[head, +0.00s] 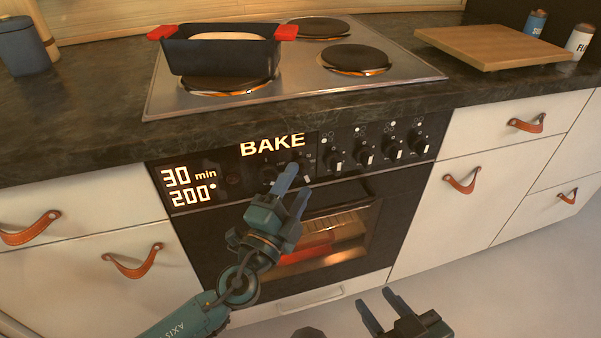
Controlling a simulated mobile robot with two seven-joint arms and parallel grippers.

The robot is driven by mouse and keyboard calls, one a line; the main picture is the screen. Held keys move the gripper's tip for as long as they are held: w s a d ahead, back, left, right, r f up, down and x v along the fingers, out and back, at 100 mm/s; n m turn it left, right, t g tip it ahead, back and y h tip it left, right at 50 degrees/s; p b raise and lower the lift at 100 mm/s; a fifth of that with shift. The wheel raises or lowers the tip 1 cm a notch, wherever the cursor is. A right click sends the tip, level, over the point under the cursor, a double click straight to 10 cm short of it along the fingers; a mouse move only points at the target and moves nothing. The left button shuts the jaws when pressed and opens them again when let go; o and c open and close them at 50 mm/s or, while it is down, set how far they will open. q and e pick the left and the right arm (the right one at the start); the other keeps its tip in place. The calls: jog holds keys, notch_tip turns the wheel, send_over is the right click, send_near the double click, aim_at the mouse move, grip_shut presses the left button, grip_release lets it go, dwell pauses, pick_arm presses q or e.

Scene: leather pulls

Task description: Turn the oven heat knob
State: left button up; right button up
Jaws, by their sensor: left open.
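The oven's black control panel (215,172) runs below the worktop and shows lit text: BAKE, 30 min, 200°. A dark knob (268,174) sits under the word BAKE, just left of my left fingertips. Another knob (306,172) is just right of them, partly hidden by my finger. I cannot tell which one is the heat knob. My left gripper (294,188) is open, its fingers pointing up at the panel between and in front of these knobs. Contact cannot be told. My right gripper (382,304) is open and empty, low in front of the oven.
Several hob knobs (363,154) line the panel's right side. The oven door (200,245) is shut, with a red dish (305,246) inside. A black loaf pan (220,55) with red handles stands on the hob (300,85). Drawers with leather pulls (461,183) flank the oven.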

aim_at(303, 171)
pick_arm(q)
jog(key=shift+x, duration=1.15)
pick_arm(e)
jog(key=shift+r, duration=0.25)
pick_arm(q)
jog(key=shift+c, duration=0.5)
jog(key=c, duration=0.8)
jog(key=r+m+g+p, duration=0.1)
jog(key=p, duration=0.5)
jog(key=shift+m+g, duration=0.3)
jog(key=shift+m, duration=0.1)
jog(key=shift+c, duration=0.2)
jog(key=shift+p, duration=0.6)
jog(key=shift+f+m+g+p, duration=0.2)
jog(key=shift+m+g+p, duration=0.1)
jog(key=shift+p, duration=0.2)
jog(key=shift+f, duration=0.15)
pick_arm(e)
notch_tip(303, 171, up, 7)
jog(key=s+d+m+h, duration=0.1)
jog(key=d+m, duration=0.1)
jog(key=shift+d+m+t, duration=0.2)
jog(key=shift+m+t, duration=0.2)
jog(key=shift+s, duration=0.1)
